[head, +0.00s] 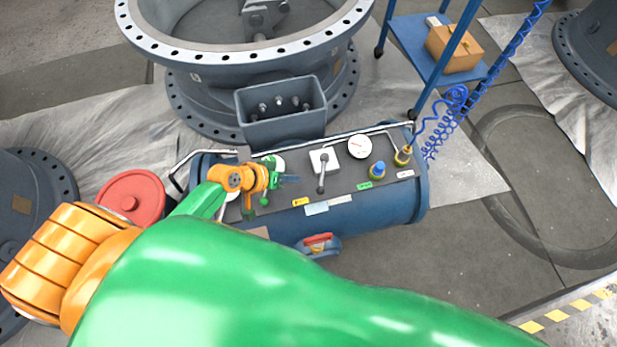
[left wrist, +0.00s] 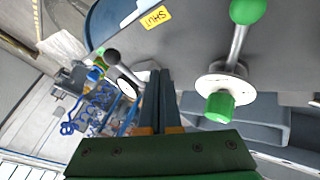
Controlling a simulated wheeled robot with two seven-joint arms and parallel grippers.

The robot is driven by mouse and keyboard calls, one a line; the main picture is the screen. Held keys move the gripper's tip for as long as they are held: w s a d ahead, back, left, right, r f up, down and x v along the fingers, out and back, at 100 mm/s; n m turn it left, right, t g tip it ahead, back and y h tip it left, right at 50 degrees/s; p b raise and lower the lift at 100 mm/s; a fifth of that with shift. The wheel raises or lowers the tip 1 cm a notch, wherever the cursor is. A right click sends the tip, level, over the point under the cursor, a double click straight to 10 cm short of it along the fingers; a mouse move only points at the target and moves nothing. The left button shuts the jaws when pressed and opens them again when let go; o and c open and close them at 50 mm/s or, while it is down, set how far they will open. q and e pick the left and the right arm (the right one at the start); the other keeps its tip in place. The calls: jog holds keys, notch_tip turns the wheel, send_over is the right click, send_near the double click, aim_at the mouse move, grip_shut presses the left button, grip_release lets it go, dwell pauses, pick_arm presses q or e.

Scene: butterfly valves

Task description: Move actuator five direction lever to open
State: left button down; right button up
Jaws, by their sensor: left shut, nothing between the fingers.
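A grey control panel (head: 352,170) lies on top of a blue cylinder. A lever with a dark knob (head: 321,189) stands on a white plate (head: 325,160); the black-knobbed lever (left wrist: 114,58) also shows in the left wrist view. A green-knobbed lever (left wrist: 236,55) stands on a white round base, right of the fingers in that view. A yellow label reading SHUT (left wrist: 154,17) is on the panel. I cannot read which lever is actuator five.
A round gauge (head: 360,147), a blue knob (head: 377,170) and a yellow fitting (head: 403,156) with a coiled blue hose occupy the panel's right side. A grey open box (head: 281,101) and large flanged valve stand behind. A metal rail edges the panel.

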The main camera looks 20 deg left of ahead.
aim_at(322, 174)
pick_arm(q)
jog(key=shift+b+x, duration=0.3)
jog(key=shift+x, duration=0.9)
jog(key=shift+w+d+r+p, duration=0.1)
jog(key=shift+d+r+p, duration=0.2)
jog(key=shift+d+p, duration=0.25)
jog(key=shift+w+d+r+p, duration=0.15)
jog(key=shift+d+r+p, duration=0.15)
jog(key=shift+d, duration=0.9)
jog(key=shift+w, duration=0.1)
pick_arm(e)
jog(key=shift+a+r, duration=0.3)
jog(key=shift+a, duration=0.1)
jog(key=shift+r, duration=0.1)
